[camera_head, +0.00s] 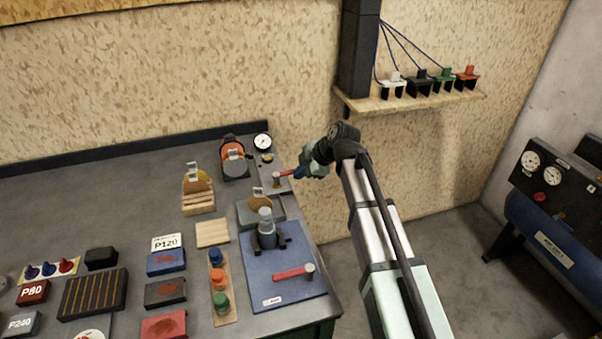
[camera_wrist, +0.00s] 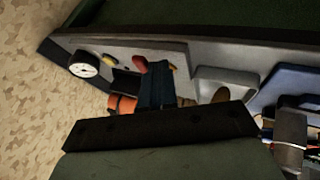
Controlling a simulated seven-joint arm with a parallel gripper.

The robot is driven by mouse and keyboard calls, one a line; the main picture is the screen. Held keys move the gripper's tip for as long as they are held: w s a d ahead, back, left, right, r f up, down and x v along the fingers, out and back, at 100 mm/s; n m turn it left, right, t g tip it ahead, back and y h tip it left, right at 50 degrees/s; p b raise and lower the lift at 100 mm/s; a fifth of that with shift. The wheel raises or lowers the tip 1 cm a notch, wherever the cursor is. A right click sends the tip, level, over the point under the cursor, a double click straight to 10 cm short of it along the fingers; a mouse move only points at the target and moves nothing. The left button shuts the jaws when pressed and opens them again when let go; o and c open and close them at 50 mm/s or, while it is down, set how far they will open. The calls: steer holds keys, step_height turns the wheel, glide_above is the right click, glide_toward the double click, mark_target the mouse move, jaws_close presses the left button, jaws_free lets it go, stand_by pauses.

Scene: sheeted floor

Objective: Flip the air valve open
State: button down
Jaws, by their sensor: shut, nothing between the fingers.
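The air valve has a red lever (camera_head: 284,174) on a brass-coloured body (camera_head: 276,182), on a grey plate at the bench's right edge. The lever points right, toward my gripper. My gripper (camera_head: 298,174) is shut and empty, with its dark blue fingertips at the lever's right end. In the wrist view the fingertips (camera_wrist: 153,70) overlap part of the red lever (camera_wrist: 140,64). I cannot tell whether they touch it. A white-faced gauge (camera_head: 262,142) stands at the plate's back; it also shows in the wrist view (camera_wrist: 84,66).
An orange and grey machine (camera_head: 234,158) stands left of the valve. In front, a blue mat (camera_head: 285,291) holds a grey fixture (camera_head: 266,232) and a red-handled tool (camera_head: 292,273). The bench ends just right of the valve. A wall shelf (camera_head: 420,102) is at the back right.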

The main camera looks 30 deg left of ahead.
steer(key=shift+w+a, duration=0.1)
steer(key=shift+w, duration=0.1)
steer(key=w+n+g, duration=0.1)
steer(key=w+a+n+g, duration=0.1)
steer(key=n, duration=0.1)
steer(key=shift+a, duration=0.1)
steer(key=shift+w+a+n+g+h, duration=0.3)
steer(key=shift+a+n, duration=0.35)
steer(key=shift+a, duration=0.7)
steer(key=shift+w+a+n+g+h, duration=0.1)
steer(key=shift+w+a+n+g, duration=0.45)
steer(key=shift+a, duration=0.8)
steer(key=shift+w+a+n+g+h, duration=0.25)
steer(key=shift+a+n, duration=0.45)
steer(key=shift+a, duration=0.65)
steer(key=shift+s+a+r, duration=0.1)
steer(key=shift+s+a, duration=0.1)
steer(key=shift+a, duration=0.1)
steer(key=w+d+r, duration=0.4)
steer(key=w+r, duration=0.4)
steer(key=w, duration=0.1)
